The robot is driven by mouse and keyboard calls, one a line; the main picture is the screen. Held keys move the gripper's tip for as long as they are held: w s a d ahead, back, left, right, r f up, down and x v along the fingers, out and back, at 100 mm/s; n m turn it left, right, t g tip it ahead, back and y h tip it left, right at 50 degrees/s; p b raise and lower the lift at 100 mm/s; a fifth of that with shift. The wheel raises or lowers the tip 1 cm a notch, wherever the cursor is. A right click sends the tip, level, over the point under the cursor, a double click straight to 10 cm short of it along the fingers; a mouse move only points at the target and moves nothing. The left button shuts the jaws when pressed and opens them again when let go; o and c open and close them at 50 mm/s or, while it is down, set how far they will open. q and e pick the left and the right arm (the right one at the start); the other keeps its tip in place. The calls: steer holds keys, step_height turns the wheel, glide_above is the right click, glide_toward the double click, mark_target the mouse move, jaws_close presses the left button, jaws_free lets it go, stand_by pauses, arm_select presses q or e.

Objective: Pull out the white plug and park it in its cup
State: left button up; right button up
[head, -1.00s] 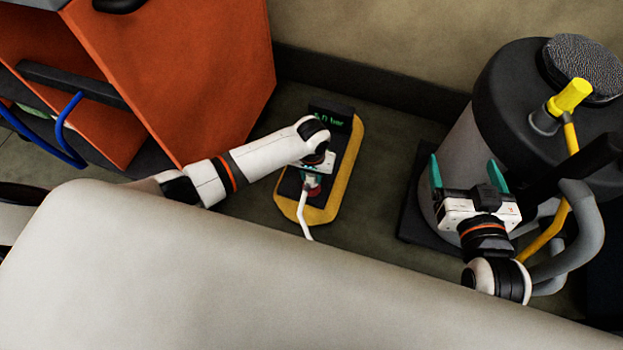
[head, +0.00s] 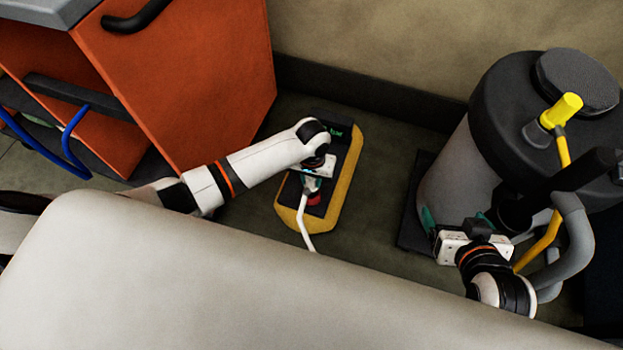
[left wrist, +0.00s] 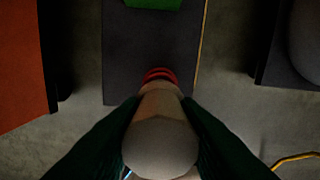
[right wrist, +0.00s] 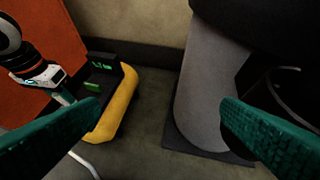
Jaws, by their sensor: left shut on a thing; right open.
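The white plug (left wrist: 160,145) is pinched between the dark green fingers of my left gripper (left wrist: 160,130) in the left wrist view. In the head view the plug (head: 310,185) and my left gripper (head: 315,174) are over the dark panel, with a white cable (head: 304,225) trailing toward the front. A red ringed part (left wrist: 158,75) lies just beyond the plug; I cannot tell whether they touch. It appears as a red patch (head: 314,199) in the head view. My right gripper (head: 457,222) is open and empty beside the grey tank. I cannot make out the cup.
The dark panel has a yellow border (head: 350,165) and a green display (head: 336,132). An orange cabinet (head: 190,80) stands left. The grey tank (head: 450,165) with a yellow handle (head: 561,110) stands right. A pale surface (head: 200,280) fills the front. Floor between panel and tank is clear.

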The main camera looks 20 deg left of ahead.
arm_select(q)
step_height(320, 180, up, 6)
steer(key=shift+f+p, duration=0.1)
steer(key=shift+p, duration=1.1)
steer(key=shift+r, duration=0.35)
arm_select(e)
steer(key=s+d+f+g+h, duration=0.25)
steer(key=s+g, duration=0.35)
steer(key=s, duration=0.4)
arm_select(q)
steer(key=shift+r+p, duration=0.3)
steer(key=shift+p, duration=0.25)
steer(key=shift+r+p, duration=0.55)
steer(key=shift+p, duration=0.35)
steer(key=shift+f, duration=0.1)
steer(key=shift+r+p, duration=0.3)
steer(key=shift+p, duration=0.1)
steer(key=shift+r+p, duration=0.35)
steer(key=shift+p, duration=0.3)
arm_select(e)
step_height(320, 180, down, 11)
steer(key=w+g, duration=0.1)
steer(key=shift+w+d+y, duration=0.2)
steer(key=shift+w+y, duration=0.2)
steer(key=shift+y, duration=0.05)
